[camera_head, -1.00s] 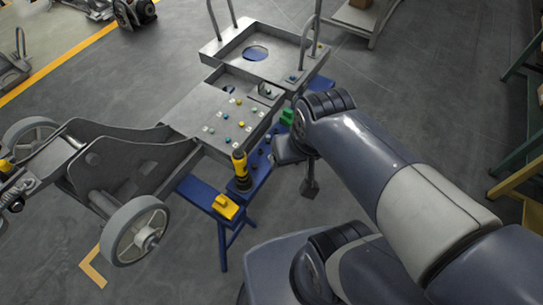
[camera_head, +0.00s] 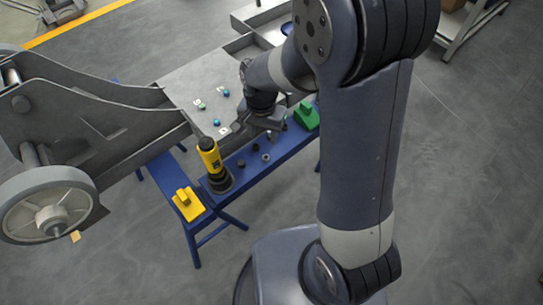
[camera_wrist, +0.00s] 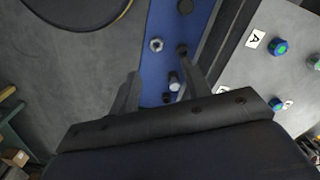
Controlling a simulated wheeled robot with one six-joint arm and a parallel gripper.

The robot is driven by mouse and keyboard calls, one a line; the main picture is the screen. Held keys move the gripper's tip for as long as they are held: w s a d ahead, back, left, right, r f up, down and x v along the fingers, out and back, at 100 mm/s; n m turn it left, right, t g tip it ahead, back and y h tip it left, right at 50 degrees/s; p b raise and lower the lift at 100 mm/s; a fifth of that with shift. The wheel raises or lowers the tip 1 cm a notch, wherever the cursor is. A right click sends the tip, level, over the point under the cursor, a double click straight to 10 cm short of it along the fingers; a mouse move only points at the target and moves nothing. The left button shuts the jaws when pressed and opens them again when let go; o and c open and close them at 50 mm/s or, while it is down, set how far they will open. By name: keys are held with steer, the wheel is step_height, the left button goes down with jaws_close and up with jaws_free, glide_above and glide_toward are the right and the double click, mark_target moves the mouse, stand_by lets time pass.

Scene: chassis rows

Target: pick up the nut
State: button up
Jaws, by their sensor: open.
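The nut (camera_wrist: 156,44) is a small grey hexagonal ring with a dark hole. It lies flat on the blue bench (camera_wrist: 163,20) in the wrist view, just beyond my fingertips. In the head view the nut (camera_head: 266,157) is a tiny light spot on the blue bench (camera_head: 286,147). My gripper (camera_wrist: 158,64) is open and empty, with one finger on each side of the bench strip. The right finger reaches farther up the picture. In the head view my gripper (camera_head: 272,134) is above the bench, close behind the nut.
A bolt-like part (camera_wrist: 174,82) lies between the fingers, with dark small parts (camera_wrist: 186,6) nearby. The chassis plate (camera_wrist: 285,75) with blue-green studs lies right of the bench. A yellow-black tool (camera_head: 211,160), yellow block (camera_head: 188,202) and green block (camera_head: 306,116) stand on the bench.

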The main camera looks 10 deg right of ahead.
glide_above(267, 159)
steer(key=f, duration=0.4)
steer(key=shift+w+a+f, duration=0.1)
steer(key=shift+a+f, duration=0.3)
steer(key=shift+d+f+b, duration=0.2)
steer(key=shift+f, duration=1.2)
steer(key=shift+d+f+b, duration=0.15)
steer(key=shift+f, duration=1.2)
steer(key=shift+c, duration=0.5)
steer(key=c, duration=0.8)
steer(key=shift+c, duration=0.2)
